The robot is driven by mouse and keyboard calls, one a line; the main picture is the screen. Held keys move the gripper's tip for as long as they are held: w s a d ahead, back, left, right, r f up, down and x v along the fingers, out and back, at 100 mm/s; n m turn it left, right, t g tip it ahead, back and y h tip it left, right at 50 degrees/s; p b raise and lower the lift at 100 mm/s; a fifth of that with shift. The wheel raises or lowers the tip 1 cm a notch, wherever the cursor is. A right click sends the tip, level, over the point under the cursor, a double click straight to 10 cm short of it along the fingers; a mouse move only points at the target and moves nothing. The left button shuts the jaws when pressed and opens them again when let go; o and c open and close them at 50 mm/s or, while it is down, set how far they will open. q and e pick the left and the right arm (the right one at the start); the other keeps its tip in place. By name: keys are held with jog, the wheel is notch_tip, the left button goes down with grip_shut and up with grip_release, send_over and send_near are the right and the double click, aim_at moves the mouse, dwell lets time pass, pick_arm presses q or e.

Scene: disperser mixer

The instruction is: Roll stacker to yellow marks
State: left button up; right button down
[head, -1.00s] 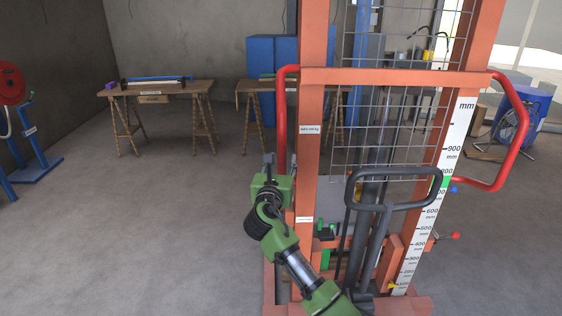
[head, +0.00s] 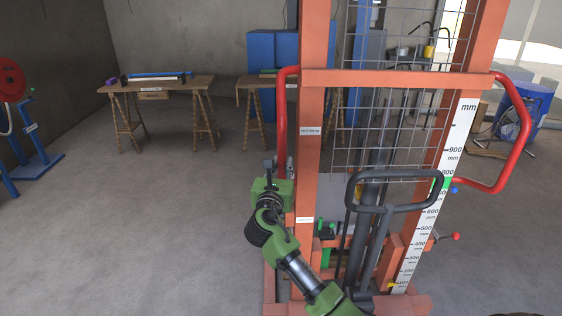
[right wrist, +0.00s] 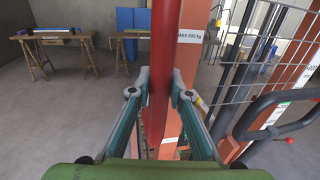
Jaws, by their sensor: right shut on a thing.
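The stacker (head: 312,105) is a tall orange frame with a wire mesh, a millimetre scale (head: 450,180) and a dark pump handle (head: 394,207). It stands upright close in front of me. A red side handle curves out on each side. My right gripper (head: 278,163) is shut around the left red handle (head: 282,110), low on its upright part. In the right wrist view both fingers (right wrist: 159,88) press on the red bar (right wrist: 164,40) from either side. My left gripper is in neither view. No yellow floor marks show.
A wooden trestle table (head: 160,88) stands at the back left, with another behind the stacker near a blue cabinet (head: 262,60). A red reel on a blue stand (head: 38,165) is at the far left. Floor left of the stacker is clear.

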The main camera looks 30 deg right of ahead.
jog(key=c, duration=2)
grip_release()
jog(key=shift+s+a+f, duration=0.2)
jog(key=shift+f, duration=0.15)
jog(key=shift+o, duration=0.8)
jog(key=shift+s+r, duration=0.25)
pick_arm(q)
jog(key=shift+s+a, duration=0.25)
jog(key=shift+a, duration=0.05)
pick_arm(e)
jog(key=shift+a, duration=0.15)
jog(key=shift+s+a, duration=0.25)
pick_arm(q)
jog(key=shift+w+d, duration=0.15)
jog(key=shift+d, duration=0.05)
pick_arm(e)
jog(key=v, duration=1.1)
jog(key=shift+s, duration=0.2)
jog(key=shift+a, duration=0.1)
